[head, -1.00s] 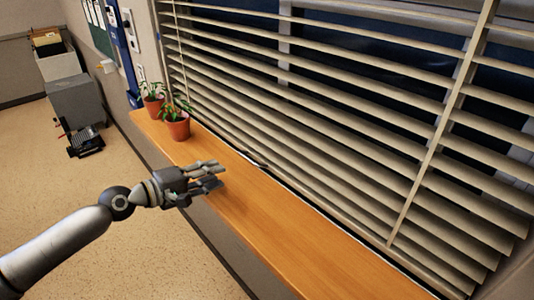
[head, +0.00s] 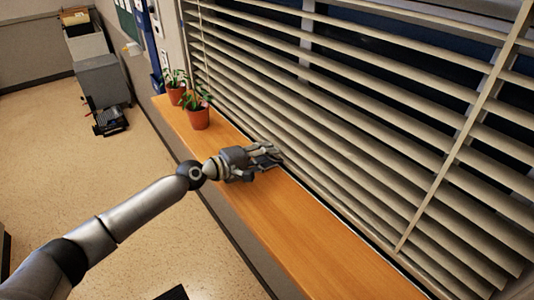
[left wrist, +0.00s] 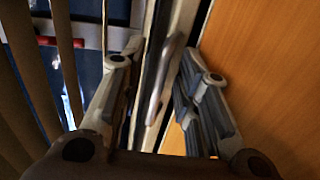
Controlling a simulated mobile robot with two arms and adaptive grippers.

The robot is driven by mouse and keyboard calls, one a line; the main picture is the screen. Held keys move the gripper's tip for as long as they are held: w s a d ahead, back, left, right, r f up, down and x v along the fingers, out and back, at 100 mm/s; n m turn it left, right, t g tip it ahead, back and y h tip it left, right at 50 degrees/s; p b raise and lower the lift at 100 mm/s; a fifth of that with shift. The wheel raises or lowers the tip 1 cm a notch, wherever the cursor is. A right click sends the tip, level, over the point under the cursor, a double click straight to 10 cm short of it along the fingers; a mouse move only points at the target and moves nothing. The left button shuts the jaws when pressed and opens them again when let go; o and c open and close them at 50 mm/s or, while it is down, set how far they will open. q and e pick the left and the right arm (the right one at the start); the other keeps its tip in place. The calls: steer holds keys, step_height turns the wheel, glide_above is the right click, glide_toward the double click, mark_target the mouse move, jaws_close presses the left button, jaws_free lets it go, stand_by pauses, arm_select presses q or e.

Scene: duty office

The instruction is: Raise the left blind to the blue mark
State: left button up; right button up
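The left blind (head: 330,120), with wide beige slats, hangs low over the window, its lower edge close to the wooden sill. My left gripper (head: 268,158) is over the sill, with its fingertips at the blind's lower edge. In the left wrist view my left gripper (left wrist: 160,58) is open. Its fingers lie on either side of the blind's bottom edge, where a grey curved handle (left wrist: 170,75) runs between them. I cannot tell whether a finger touches it. A red mark (left wrist: 60,42) shows behind the slats; I cannot make out a blue mark. My right gripper is out of view.
Two potted plants (head: 198,114) stand at the far end of the wooden sill (head: 300,235). The near part of the sill is clear. Grey cabinets (head: 98,75) and a dark device (head: 110,121) are on the floor at the back left.

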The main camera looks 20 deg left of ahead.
arm_select(q)
steer(key=shift+w+d, duration=0.15)
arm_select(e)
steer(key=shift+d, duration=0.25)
arm_select(q)
steer(key=c, duration=0.6)
jaws_close()
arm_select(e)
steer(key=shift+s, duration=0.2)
arm_select(q)
steer(key=shift+r, duration=0.1)
